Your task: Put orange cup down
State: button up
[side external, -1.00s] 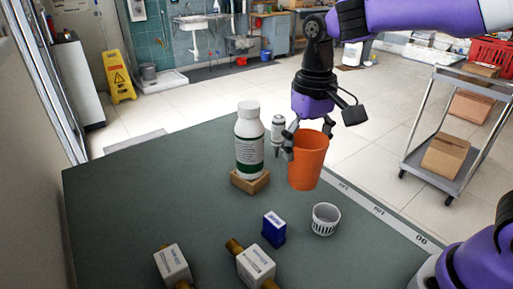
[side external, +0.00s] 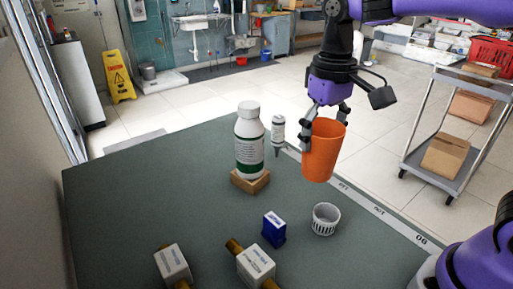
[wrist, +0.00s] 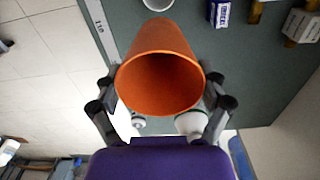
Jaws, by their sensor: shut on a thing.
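The orange cup (side external: 322,152) is upright or nearly so in the side external view, near the table's right edge. My gripper (side external: 322,125) is shut on it, with fingers on either side of its upper part. In the wrist view the cup (wrist: 160,45) shows its open mouth toward the camera, between the two fingers of my gripper (wrist: 160,95). The cup looks held above the green table (side external: 130,200); how far its base is from the surface I cannot tell.
A white bottle (side external: 249,142) stands on a wooden block (side external: 250,181) left of the cup, with a small grey-white bottle (side external: 278,132) between them. A white slotted cup (side external: 325,219), a blue box (side external: 273,229) and boxed brass fittings (side external: 256,264) are nearer. The table's left part is clear.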

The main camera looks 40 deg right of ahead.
jog(key=shift+m, duration=0.5)
jog(key=a, duration=0.4)
jog(key=shift+w+a+f, duration=0.15)
jog(key=shift+a+f, duration=0.1)
jog(key=shift+a, duration=0.1)
jog(key=shift+w+d+f, duration=0.9)
jog(key=shift+d+f, duration=0.85)
jog(key=shift+w+d+f, duration=0.9)
jog(key=shift+d+f, duration=0.8)
jog(key=shift+f, duration=0.1)
jog(key=shift+w+d+f, duration=0.9)
jog(key=shift+d+f, duration=0.85)
jog(key=shift+f, duration=0.2)
jog(key=o, duration=0.9)
jog(key=shift+c, duration=0.2)
